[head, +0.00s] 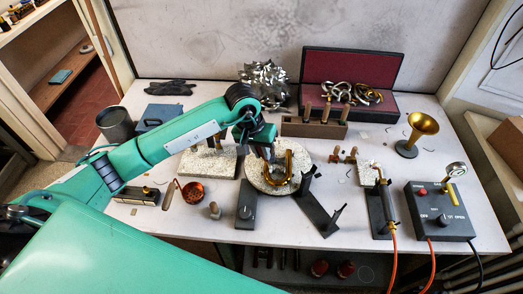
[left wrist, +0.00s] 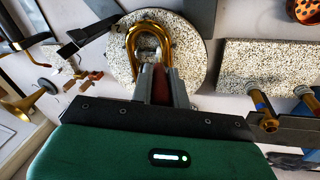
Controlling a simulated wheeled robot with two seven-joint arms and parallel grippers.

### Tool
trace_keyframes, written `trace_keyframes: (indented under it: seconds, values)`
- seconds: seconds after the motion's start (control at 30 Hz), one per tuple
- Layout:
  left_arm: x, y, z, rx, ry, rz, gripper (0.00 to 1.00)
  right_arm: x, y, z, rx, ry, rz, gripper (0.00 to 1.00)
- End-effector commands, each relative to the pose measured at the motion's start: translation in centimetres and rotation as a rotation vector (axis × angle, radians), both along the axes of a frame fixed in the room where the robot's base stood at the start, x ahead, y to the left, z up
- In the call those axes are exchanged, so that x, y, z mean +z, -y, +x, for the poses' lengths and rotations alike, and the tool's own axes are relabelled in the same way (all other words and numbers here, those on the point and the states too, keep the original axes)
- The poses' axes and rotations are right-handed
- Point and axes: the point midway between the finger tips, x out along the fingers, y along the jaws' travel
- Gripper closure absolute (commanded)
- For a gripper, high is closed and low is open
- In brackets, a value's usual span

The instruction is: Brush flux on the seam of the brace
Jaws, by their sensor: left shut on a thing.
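A golden U-shaped brass tube (head: 290,166) lies on a round speckled board (head: 256,186) at the middle of the bench. It also shows in the left wrist view (left wrist: 131,42), just beyond the fingers. My left gripper (head: 269,156) is over the board, close beside the tube. In the left wrist view my left gripper (left wrist: 155,82) is shut on a reddish-brown thing (left wrist: 160,88), which looks like the brush handle. Its tip is hidden, so I cannot tell whether it touches the brass. The brace seam is too small to make out. My right gripper is out of view.
A rectangular speckled board (head: 190,164) is left of the round one. A copper bowl (head: 193,193) and a dark block (head: 245,210) stand in front. A black angled stand (head: 318,212), a torch (head: 385,198) and a control box (head: 438,211) are to the right. A wooden rack (head: 300,128) stands behind.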

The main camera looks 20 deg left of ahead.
Motion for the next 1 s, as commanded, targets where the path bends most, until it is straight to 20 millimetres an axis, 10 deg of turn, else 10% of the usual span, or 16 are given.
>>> trace_keyframes:
  seconds: [0.4,1.0]
  values:
    - [0.3,0.0,0.0,0.000,0.001,0.000,1.00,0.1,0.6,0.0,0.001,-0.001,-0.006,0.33]
    - [6.2,0.0,0.0,-0.001,0.002,0.000,1.00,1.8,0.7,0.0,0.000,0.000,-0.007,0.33]
